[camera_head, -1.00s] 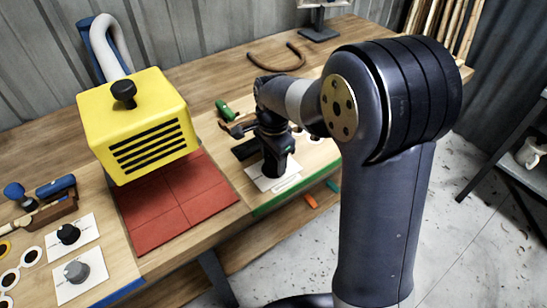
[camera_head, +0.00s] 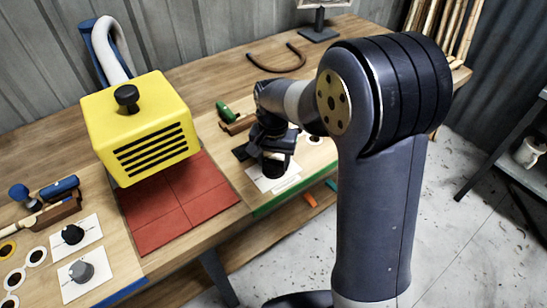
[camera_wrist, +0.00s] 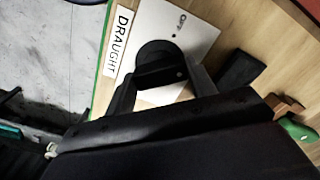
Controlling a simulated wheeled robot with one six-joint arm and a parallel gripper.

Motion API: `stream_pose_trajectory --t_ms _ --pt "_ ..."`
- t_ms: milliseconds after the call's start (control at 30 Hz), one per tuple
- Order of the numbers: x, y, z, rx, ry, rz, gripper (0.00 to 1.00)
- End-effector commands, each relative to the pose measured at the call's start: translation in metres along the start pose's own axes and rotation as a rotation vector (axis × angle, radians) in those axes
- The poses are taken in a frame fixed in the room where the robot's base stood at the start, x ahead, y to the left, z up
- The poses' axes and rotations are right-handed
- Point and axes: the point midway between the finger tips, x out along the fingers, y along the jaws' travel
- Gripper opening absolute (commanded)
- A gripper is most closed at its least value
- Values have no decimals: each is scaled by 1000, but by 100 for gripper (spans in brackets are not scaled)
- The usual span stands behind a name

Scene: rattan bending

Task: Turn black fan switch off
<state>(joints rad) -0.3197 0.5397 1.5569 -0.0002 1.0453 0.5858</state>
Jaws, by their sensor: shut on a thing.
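A black round knob (camera_wrist: 155,54) sits on a white plate (camera_wrist: 187,22) marked OFF, beside a label (camera_wrist: 118,40) reading DRAUGHT. A raised black bar crosses the knob. My gripper (camera_wrist: 163,80) is shut on the knob, with one finger on each side of the bar. The OFF mark lies beyond the knob, a little right of it in the wrist view. In the head view my gripper (camera_head: 272,162) is over the plate (camera_head: 270,186) at the bench's front edge and mostly hides the knob.
A yellow vented box (camera_head: 135,125) stands left, over red tiles (camera_head: 180,205). Another black knob (camera_head: 72,234) and a grey knob (camera_head: 80,270) are on white plates at lower left. A green-handled tool (camera_head: 224,110) lies close behind my gripper. A bent rattan piece (camera_head: 280,66) lies farther back.

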Motion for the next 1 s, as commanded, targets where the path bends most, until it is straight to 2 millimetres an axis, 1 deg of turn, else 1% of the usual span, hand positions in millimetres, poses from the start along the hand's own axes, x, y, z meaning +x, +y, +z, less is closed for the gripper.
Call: stream_pose_trajectory --t_ms 600,800,1000 --pt "-1 0 0 -572 0 -1 30" --pt "-1 0 0 -715 0 -1 30" --pt "-1 0 0 -812 0 -1 30"
